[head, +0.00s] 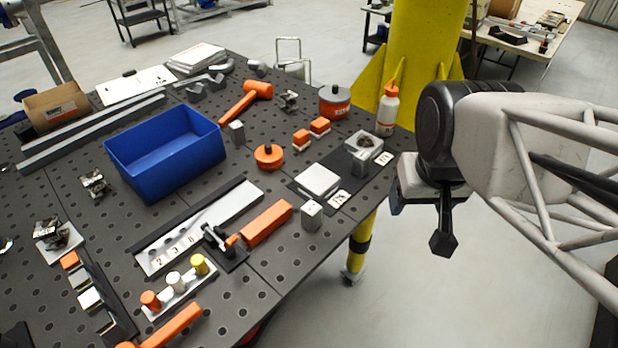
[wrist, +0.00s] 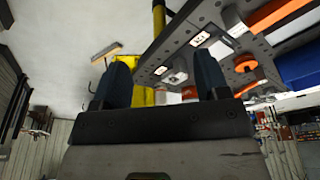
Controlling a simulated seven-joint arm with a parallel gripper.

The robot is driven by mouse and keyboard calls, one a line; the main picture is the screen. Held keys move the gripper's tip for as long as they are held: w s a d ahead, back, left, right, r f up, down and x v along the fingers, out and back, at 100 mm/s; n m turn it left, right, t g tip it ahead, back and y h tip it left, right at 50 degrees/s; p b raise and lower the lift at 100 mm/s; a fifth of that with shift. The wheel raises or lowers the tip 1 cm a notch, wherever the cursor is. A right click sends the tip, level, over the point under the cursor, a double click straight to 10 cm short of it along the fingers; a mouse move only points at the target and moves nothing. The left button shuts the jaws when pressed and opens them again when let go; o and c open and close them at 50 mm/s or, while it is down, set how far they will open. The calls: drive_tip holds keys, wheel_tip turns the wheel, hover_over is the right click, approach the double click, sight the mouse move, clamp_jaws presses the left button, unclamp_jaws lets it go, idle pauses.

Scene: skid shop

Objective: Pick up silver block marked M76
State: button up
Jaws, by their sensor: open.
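A flat silver block (head: 317,180) lies on a black mat on the table, with a white label (head: 339,198) beside it. A second silver block with a round recess (head: 363,151) sits at the mat's far end beside another label (head: 384,158). A small upright silver block (head: 311,216) stands near the table's front edge. The label print is too small to read, so I cannot tell which block is M76. My gripper (head: 420,218) is open and empty, off the table's right edge and apart from the blocks. Its two fingers (wrist: 163,82) show in the wrist view.
A blue bin (head: 165,165), an orange bar (head: 267,223) and an orange puck (head: 269,155) share the table. An orange-capped bottle (head: 387,112) stands at the right corner, before a yellow column (head: 420,50). The floor right of the table is clear.

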sight(318, 217)
drive_tip(key=w+f+n+t, duration=0.4)
drive_tip(key=w+f+t, duration=0.45)
drive_tip(key=w, duration=0.35)
drive_tip(key=s+a+f+n+y, duration=0.1)
drive_tip(key=a+f+y, duration=0.1)
drive_tip(key=a+y, duration=0.1)
drive_tip(key=s+a+f+n+g+y, duration=0.1)
drive_tip(key=a+f+n+y, duration=0.1)
drive_tip(key=a+f+y, duration=0.1)
drive_tip(key=s+a+f+n+y, duration=0.1)
drive_tip(key=a+f+n+y, duration=0.1)
drive_tip(key=a+f+y, duration=0.1)
drive_tip(key=shift+a+g+y, duration=0.25)
drive_tip(key=shift+a+y, duration=0.05)
drive_tip(key=shift+a, duration=0.45)
drive_tip(key=shift+s+a+f, duration=0.1)
drive_tip(key=shift+s+a, duration=0.1)
drive_tip(key=shift+a, duration=0.05)
drive_tip(key=shift+x, duration=1.3)
drive_tip(key=shift+x, duration=2.6)
